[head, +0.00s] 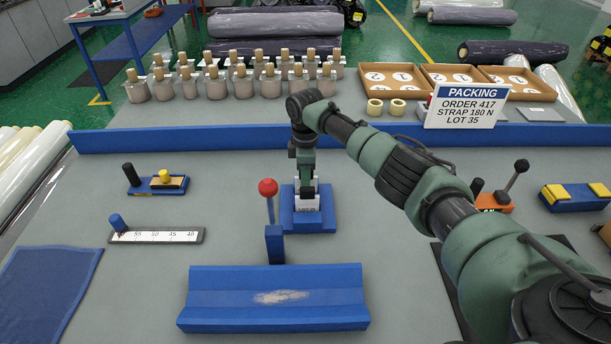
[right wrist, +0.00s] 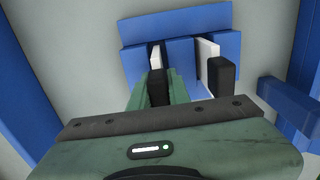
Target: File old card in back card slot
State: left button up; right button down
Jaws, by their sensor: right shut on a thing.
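A blue card holder (head: 325,222) stands mid-table, and a white card with dark print (head: 306,205) shows at its front. My right gripper (head: 305,190) points down into the holder, shut on a white card that it largely hides. The right wrist view shows the blue holder (right wrist: 178,32) with two white pieces in it, one at the left (right wrist: 155,55) and one at the right (right wrist: 207,52), close to the dark fingertips (right wrist: 190,82). How deep the held card sits, and in which slot, I cannot tell. My left gripper is not in view.
A red-knobbed lever (head: 268,188) stands left of the holder, behind a blue V-shaped cradle (head: 210,300). A blue rail (head: 230,137) runs behind. A ruler block (head: 155,237) lies left; a packing sign (head: 465,108) stands behind right. The table between ruler and lever is clear.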

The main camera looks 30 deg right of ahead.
dwell(0.3)
jog(key=shift+f, duration=0.4)
dwell(0.3)
jog(key=c, duration=1.3)
grip_release()
jog(key=shift+o, duration=0.2)
jog(key=shift+r, duration=0.1)
notch_tip(320, 180, up, 8)
jog(key=shift+f+b, duration=0.15)
jog(key=shift+b, duration=0.7)
